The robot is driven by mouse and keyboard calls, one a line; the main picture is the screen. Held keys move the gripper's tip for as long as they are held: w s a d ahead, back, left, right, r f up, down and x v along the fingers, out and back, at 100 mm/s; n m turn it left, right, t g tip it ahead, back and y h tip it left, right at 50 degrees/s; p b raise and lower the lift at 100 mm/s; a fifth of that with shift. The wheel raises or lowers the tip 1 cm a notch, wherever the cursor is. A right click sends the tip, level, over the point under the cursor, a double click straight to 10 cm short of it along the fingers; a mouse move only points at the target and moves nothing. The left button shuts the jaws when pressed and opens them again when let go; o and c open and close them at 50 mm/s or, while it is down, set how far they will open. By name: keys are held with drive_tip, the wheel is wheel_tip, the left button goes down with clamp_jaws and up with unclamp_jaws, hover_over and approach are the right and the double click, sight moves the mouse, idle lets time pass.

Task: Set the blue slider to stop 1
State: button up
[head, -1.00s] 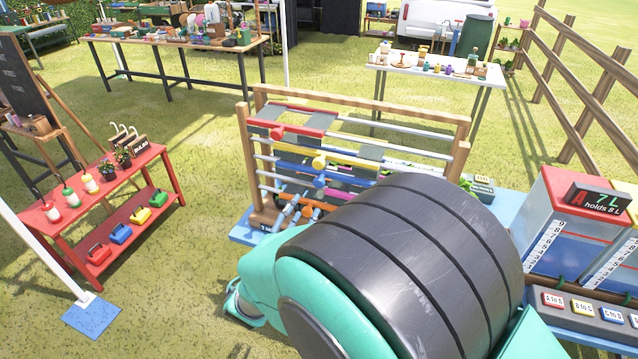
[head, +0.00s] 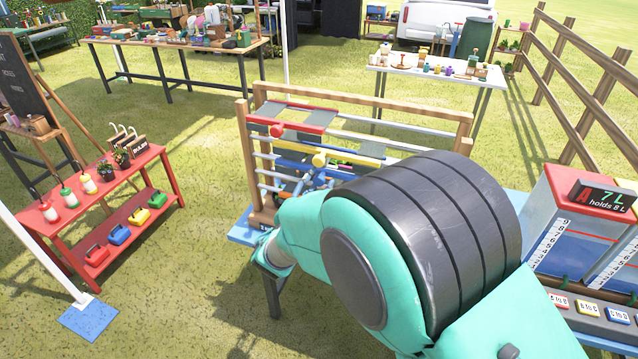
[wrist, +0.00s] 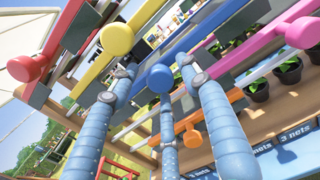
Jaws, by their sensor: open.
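The blue slider's round knob (wrist: 160,78) shows in the wrist view, at the end of a blue bar running up to the right. My gripper (wrist: 156,80) has light blue jointed fingers. They are spread open around the blue knob, with one finger on each side and one below; I cannot tell whether any touches it. In the head view my gripper (head: 312,182) is at the front of the wooden slider frame (head: 249,150) and hides the blue knob. Stop marks for the blue slider cannot be made out.
Close by are the yellow knob (wrist: 117,38), red knob (wrist: 22,68), pink knob (wrist: 300,32) and orange knob (wrist: 192,138). Potted plants (wrist: 289,70) sit behind the rails. A red shelf (head: 160,160) stands left and a water tank (head: 568,250) right.

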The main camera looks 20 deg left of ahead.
sight(296, 167)
drive_tip(key=shift+w, duration=0.85)
clamp_jaws()
drive_tip(key=a, duration=0.8)
drive_tip(key=shift+a, duration=0.45)
drive_tip(key=shift+s, duration=0.1)
unclamp_jaws()
drive_tip(key=shift+a, duration=0.15)
